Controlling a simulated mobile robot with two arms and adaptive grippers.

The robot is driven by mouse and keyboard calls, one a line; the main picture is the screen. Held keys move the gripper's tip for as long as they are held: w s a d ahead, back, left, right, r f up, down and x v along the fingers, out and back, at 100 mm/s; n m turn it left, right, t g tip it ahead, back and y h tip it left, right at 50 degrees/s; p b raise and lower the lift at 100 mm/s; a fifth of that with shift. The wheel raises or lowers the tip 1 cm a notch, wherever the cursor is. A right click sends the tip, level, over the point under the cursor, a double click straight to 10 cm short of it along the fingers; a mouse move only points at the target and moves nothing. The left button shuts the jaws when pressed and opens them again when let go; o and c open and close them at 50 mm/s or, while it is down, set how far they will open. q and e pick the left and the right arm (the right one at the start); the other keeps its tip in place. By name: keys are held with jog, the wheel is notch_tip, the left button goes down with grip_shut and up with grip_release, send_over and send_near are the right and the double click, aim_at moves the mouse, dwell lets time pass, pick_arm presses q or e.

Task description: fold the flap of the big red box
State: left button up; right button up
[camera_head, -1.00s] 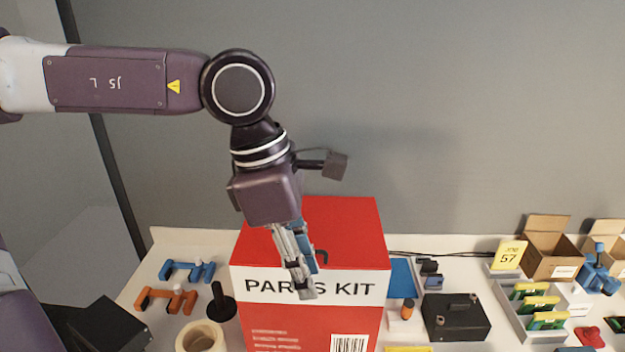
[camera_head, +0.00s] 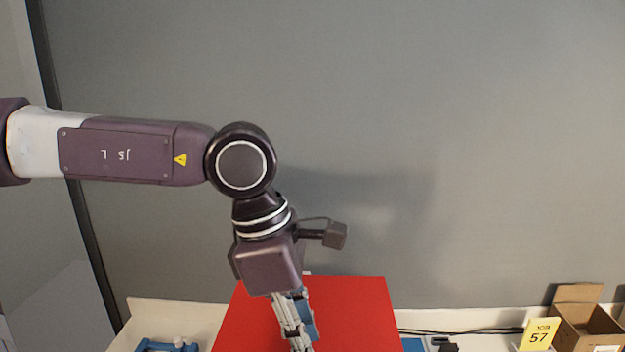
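The big red box (camera_head: 348,308) stands at the bottom middle of the head view. Only its red top shows, and it looks closed and flat; the front is cut off by the bottom edge. My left gripper (camera_head: 300,345) points down over the left half of the box top. Its fingers look close together, but the tips reach the frame edge, so I cannot tell whether they touch the box or hold anything. My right gripper is not in view.
A white table (camera_head: 150,312) runs along the bottom. A blue tool (camera_head: 165,346) lies left of the box. A grey wall stands behind.

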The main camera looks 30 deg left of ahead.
pick_arm(q)
jog(key=shift+b+x, duration=0.4)
jog(key=shift+x, duration=0.45)
jog(key=shift+s+a+f, duration=0.15)
jog(key=shift+a+f, duration=0.05)
jog(key=shift+f, duration=0.15)
jog(key=shift+f+b, duration=0.25)
jog(key=shift+b, duration=0.2)
jog(key=shift+f+b, duration=0.55)
jog(key=shift+b, duration=0.05)
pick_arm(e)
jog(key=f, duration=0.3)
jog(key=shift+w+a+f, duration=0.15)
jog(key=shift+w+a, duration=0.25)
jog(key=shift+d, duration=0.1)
pick_arm(q)
grip_shut()
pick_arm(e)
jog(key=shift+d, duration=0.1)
